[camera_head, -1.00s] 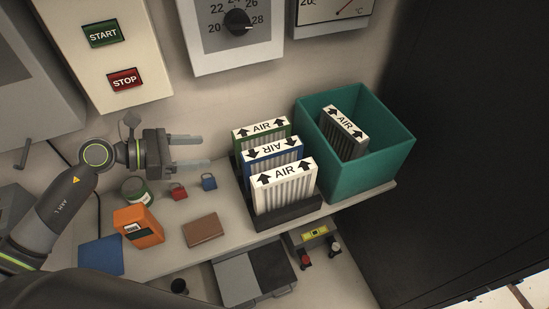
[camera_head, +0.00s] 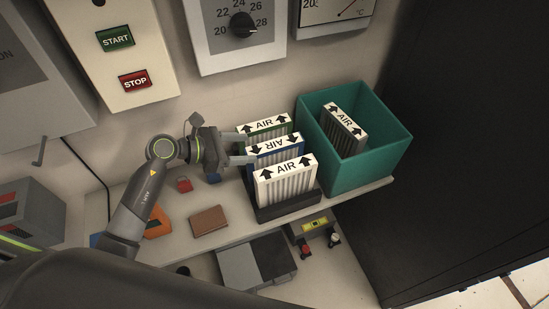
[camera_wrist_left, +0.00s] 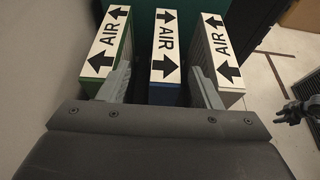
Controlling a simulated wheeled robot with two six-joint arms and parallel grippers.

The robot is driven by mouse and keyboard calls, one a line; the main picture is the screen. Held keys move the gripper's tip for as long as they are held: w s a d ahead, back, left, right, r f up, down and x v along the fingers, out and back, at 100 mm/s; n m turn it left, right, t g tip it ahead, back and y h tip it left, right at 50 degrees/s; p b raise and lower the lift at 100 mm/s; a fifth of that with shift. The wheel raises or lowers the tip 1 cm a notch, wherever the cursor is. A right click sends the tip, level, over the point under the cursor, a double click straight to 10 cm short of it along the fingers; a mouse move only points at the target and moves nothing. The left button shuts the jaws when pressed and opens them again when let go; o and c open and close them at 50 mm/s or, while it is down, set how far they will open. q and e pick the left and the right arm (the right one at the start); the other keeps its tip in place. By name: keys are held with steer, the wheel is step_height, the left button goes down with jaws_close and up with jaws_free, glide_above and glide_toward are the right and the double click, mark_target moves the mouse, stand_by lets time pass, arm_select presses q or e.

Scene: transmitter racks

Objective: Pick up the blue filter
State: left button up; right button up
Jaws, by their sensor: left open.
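The blue filter (camera_head: 276,145) stands upright in the middle of a row of three in a dark rack, its white "AIR" top edge over a blue frame. In the left wrist view it is the middle filter (camera_wrist_left: 165,50). My left gripper (camera_head: 246,149) is open at the row's left end. In the wrist view its fingers (camera_wrist_left: 163,88) lie on either side of the blue filter, in the gaps towards its neighbours. I cannot tell whether they touch it. A dark jointed part (camera_wrist_left: 297,112) at the wrist view's right edge may be my right gripper; its jaws are unclear.
The green filter (camera_head: 264,124) stands behind and a white-topped filter (camera_head: 286,172) in front. A teal bin (camera_head: 375,155) with one filter (camera_head: 345,128) stands to the right. A red padlock (camera_head: 184,185), a brown wallet-like item (camera_head: 208,220) and an orange box (camera_head: 157,222) lie on the shelf.

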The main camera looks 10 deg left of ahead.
mark_target(265, 150)
arm_select(q)
steer(key=shift+w+d+f, duration=0.2)
steer(key=shift+w+d, duration=0.2)
steer(key=shift+d, duration=0.15)
steer(key=shift+w+d+f+p, duration=0.1)
steer(key=shift+d+f+p, duration=0.05)
steer(key=shift+d+p, duration=0.3)
steer(key=p+x, duration=0.2)
steer(key=x, duration=0.2)
steer(key=shift+s+f, duration=0.15)
steer(key=shift+s, duration=0.1)
steer(key=shift+w+d+f, duration=0.15)
steer(key=shift+f, duration=0.05)
jaws_close()
